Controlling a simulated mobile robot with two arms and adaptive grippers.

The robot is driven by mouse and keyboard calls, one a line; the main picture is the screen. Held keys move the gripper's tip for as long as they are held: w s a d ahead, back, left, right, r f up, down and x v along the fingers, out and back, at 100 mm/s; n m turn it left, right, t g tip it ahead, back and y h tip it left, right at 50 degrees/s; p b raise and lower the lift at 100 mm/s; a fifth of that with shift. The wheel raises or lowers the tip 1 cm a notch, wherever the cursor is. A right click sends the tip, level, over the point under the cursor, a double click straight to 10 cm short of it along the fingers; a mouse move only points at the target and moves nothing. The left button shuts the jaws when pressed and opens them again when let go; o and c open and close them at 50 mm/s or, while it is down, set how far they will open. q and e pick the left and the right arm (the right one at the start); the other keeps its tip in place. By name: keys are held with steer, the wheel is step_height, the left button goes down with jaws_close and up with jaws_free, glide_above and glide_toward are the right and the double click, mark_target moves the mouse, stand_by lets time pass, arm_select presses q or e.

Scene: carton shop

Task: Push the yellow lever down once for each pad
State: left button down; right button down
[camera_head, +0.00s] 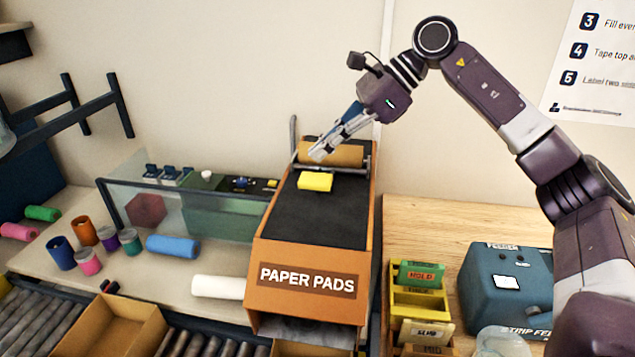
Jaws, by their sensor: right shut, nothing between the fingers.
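The orange dispenser marked PAPER PADS (262,285) stands in the middle, with a dark sloping top. A yellow block-shaped piece (315,182), which looks like the lever's pad, sits on the upper part of that top. How it joins the dispenser is hidden. My right gripper (318,153) is shut and empty, its fingertips pointing down-left just above and behind the yellow piece, in front of a brown roll (345,155). A small gap shows between fingertips and yellow piece. No loose paper pad can be made out. My left gripper is out of view.
Open cardboard cartons (110,325) stand on the roller conveyor (35,320) at the front left. Coloured rolls, including a blue one (172,246), lie on the left bench. A yellow card rack (420,305) and a blue-grey machine (505,290) stand right of the dispenser.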

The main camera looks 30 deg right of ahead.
mark_target(327, 175)
steer(key=shift+s+f, duration=0.1)
steer(key=shift+f, duration=0.05)
stand_by(1.3)
steer(key=shift+a, duration=0.1)
steer(key=shift+s+a+f+b, duration=0.1)
steer(key=shift+s+f+b, duration=0.05)
steer(key=shift+f+b, duration=0.2)
steer(key=shift+s+a+f+b, duration=0.25)
steer(key=shift+s+f+b, duration=0.1)
steer(key=shift+f+b, duration=0.4)
steer(key=shift+s+a+f+b, duration=0.2)
steer(key=shift+s+f+b, duration=0.1)
steer(key=shift+f+b, duration=0.5)
steer(key=shift+s+a+f+b, duration=0.25)
steer(key=shift+s+f+b, duration=0.1)
steer(key=shift+f+b, duration=0.4)
stand_by(2.1)
steer(key=shift+r, duration=0.15)
stand_by(0.5)
steer(key=shift+w+d+r+p, duration=0.25)
steer(key=shift+w+r+p, duration=0.1)
steer(key=shift+r+p, duration=0.6)
steer(key=shift+w+d+r+p, duration=0.25)
steer(key=shift+w+r+p, duration=0.15)
steer(key=shift+r+p, duration=0.55)
steer(key=shift+w+d+r+p, duration=0.3)
steer(key=shift+r+p, duration=0.4)
steer(key=shift+p, duration=0.4)
